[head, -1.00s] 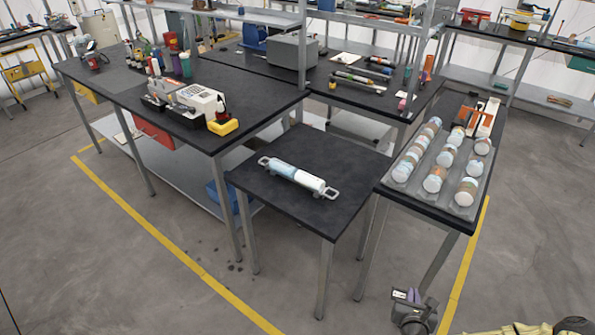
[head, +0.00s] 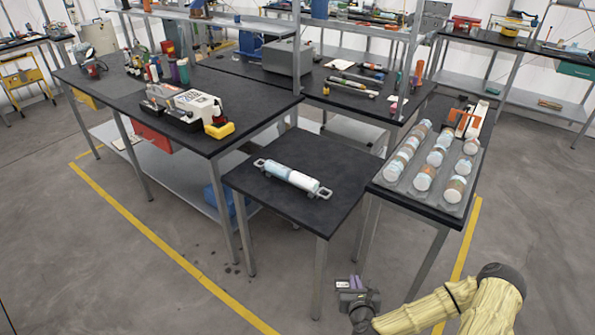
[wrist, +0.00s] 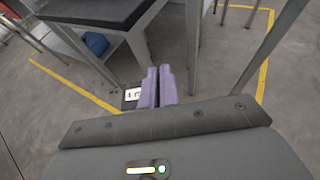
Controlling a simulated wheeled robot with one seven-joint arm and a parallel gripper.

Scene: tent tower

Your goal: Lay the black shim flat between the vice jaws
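My gripper (head: 354,284) is low over the floor, in front of the small black table and apart from every table. In the wrist view its two purple fingers (wrist: 157,86) stand side by side, close together, with nothing visible held between them. I cannot make out the black shim in either view. I cannot pick out a vice with certainty; the machines on the left bench are too small to tell.
The small black table (head: 325,165) bears a white-and-blue cylinder with end handles (head: 292,178). The right bench (head: 425,207) holds a clear tray of jars. The left bench (head: 240,105) has a white machine (head: 195,102) and a yellow item (head: 219,130). Open floor lies in front.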

